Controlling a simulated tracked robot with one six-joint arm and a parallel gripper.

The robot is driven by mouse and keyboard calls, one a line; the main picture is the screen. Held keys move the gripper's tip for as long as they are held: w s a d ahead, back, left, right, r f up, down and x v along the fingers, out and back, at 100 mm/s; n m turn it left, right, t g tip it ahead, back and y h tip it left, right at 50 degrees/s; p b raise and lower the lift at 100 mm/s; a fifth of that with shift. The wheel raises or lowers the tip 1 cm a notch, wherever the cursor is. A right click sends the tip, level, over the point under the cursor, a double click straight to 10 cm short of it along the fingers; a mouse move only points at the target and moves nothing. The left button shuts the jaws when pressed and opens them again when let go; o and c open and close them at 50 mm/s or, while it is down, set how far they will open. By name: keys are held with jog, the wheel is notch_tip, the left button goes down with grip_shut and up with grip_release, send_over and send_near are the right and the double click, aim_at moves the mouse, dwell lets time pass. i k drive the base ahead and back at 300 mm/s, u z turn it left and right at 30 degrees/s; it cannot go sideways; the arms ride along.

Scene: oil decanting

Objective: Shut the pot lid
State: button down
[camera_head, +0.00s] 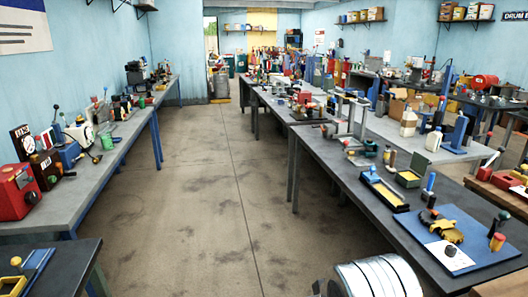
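I cannot make out a pot or its lid for certain among the many small items on the benches. My gripper does not show in this view. A silver ribbed round shape (378,278) and a small dark part beside it are cut off by the bottom edge; I cannot tell what they are.
A long grey bench (330,152) runs along the right, with a blue board (480,262) near its front end. Another bench (120,150) stands along the left wall, with a red box (17,193) on it. The concrete aisle (200,190) between them is clear.

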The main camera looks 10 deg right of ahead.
aim_at(419, 163)
jog(key=i, duration=2.7)
jog(key=z, duration=2.5)
